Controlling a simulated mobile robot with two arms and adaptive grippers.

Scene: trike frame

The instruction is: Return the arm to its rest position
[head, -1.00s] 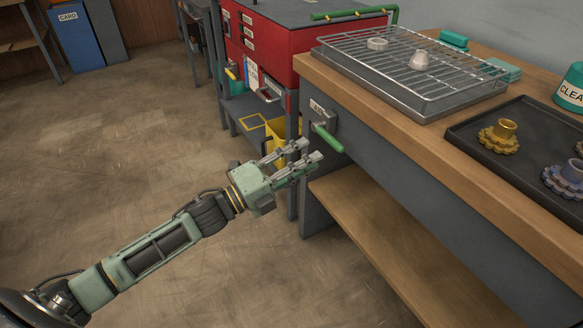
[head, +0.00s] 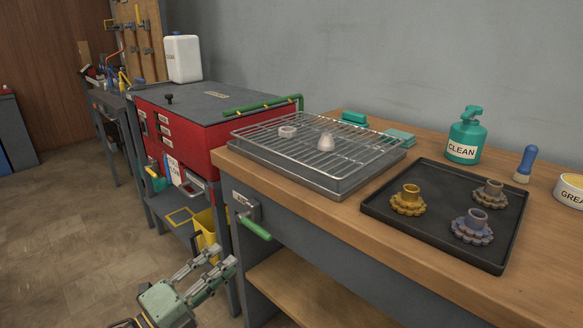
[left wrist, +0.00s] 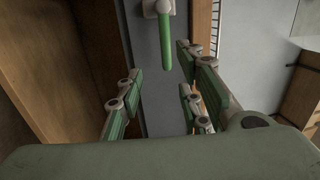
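My left gripper (head: 214,272) is open and empty at the bottom of the head view. It is in front of the workbench, below and left of the green lever handle (head: 254,228) on the bench's front. In the left wrist view the gripper (left wrist: 155,105) has its fingers spread apart. The green handle (left wrist: 166,42) hangs beyond the fingertips there, apart from them. My right gripper does not show in either view.
The bench top holds a wire rack over a metal tray (head: 330,180), a black tray (head: 376,208) with several gear-like parts, a green CLEAN bottle (head: 465,138) and a brush (head: 525,164). A red cabinet (head: 205,140) stands left of the bench. Open floor (head: 60,240) lies further left.

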